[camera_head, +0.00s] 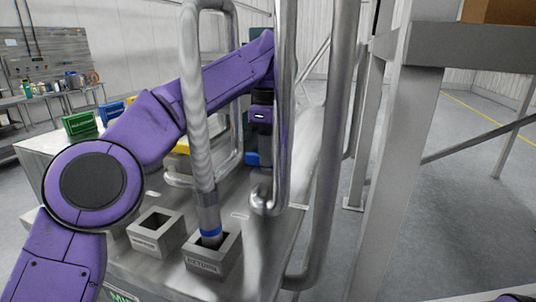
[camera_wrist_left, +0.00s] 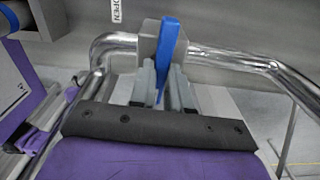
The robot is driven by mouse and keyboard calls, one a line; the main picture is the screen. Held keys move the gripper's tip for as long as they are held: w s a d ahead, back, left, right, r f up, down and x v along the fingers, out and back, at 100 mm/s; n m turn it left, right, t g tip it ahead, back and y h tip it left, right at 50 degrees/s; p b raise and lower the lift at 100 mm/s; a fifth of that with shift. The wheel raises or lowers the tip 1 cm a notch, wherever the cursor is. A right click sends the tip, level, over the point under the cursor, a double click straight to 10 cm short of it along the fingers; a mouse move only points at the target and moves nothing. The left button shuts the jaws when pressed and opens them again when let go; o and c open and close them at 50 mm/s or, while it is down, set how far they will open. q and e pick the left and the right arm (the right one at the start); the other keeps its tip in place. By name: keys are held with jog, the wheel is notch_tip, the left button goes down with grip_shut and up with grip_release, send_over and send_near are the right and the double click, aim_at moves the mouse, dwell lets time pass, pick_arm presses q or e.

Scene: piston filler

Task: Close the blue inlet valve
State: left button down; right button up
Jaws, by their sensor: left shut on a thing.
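The blue valve handle (camera_wrist_left: 171,45) shows in the left wrist view as a flat blue lever in front of a grey block on a bent steel pipe (camera_wrist_left: 115,42). My left gripper (camera_wrist_left: 164,88) has its grey fingers on either side of the lever's lower, narrow end and is shut on it. In the head view my purple left arm reaches behind the steel pipes, and the left wrist shows between them; its fingertips and the valve handle cannot be clearly made out there. My right gripper is not in view.
A ribbed hose (camera_head: 196,110) hangs in front of my left arm into a square holder marked RETURN (camera_head: 212,262). An empty square holder (camera_head: 155,232) stands beside it. Upright steel pipes (camera_head: 330,130) and a grey frame post (camera_head: 400,130) stand close on the right.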

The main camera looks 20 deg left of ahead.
pick_arm(q)
jog(key=shift+n, duration=0.3)
dwell(0.4)
jog(key=c, duration=1.1)
grip_release()
jog(key=shift+d, duration=0.1)
notch_tip(320, 180, up, 10)
jog(key=p, duration=0.8)
jog(key=shift+r, duration=0.25)
jog(key=shift+f, duration=0.15)
